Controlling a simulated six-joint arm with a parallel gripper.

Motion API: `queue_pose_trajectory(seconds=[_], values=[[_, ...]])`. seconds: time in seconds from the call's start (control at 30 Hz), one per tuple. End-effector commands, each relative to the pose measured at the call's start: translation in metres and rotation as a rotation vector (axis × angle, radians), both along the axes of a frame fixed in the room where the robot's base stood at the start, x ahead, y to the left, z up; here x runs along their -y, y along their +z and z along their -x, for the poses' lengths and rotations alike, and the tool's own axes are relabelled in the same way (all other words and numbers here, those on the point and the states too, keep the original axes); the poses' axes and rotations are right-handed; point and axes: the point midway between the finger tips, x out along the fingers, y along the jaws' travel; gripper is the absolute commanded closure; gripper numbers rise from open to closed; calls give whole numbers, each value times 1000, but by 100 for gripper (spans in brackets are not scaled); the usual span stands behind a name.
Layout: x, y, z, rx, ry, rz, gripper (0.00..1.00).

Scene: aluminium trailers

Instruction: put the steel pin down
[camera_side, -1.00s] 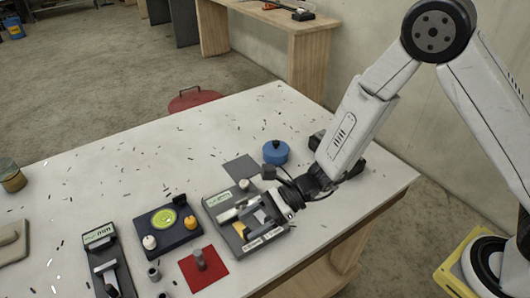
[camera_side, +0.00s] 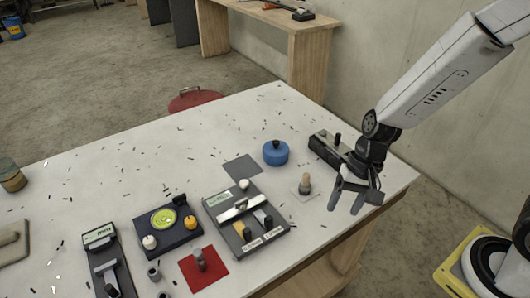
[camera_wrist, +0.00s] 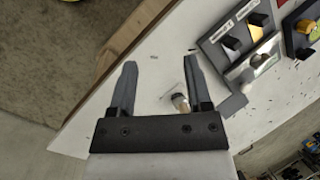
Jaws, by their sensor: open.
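A grey, metal-looking pin (camera_side: 200,262) stands upright on the red square (camera_side: 217,275) near the table's front edge; I take it for the steel pin. My gripper (camera_side: 345,209) is open and empty, above the right end of the table, well to the right of that pin. In the wrist view my gripper (camera_wrist: 160,62) shows both fingers apart with nothing between their tips. The red square does not show in the wrist view.
A brown-topped peg (camera_side: 305,184) stands on a small pale pad left of my gripper. A grey fixture (camera_side: 215,206), a dark tray (camera_side: 166,243), a blue round container (camera_side: 275,154) and a black device (camera_side: 322,147) are on the table. Bare tabletop lies at the back left.

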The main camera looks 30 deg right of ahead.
Motion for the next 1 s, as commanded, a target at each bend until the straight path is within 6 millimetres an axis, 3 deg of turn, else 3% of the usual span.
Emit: queue_pose_trajectory(seconds=[0.2, 0.4, 0.6, 1.0], values=[[46, 14, 2, 174, 223, 177, 36], [77, 27, 1, 308, 409, 316, 36], [91, 35, -1, 375, 509, 387, 36], [93, 36, -1, 384, 527, 397, 36]])
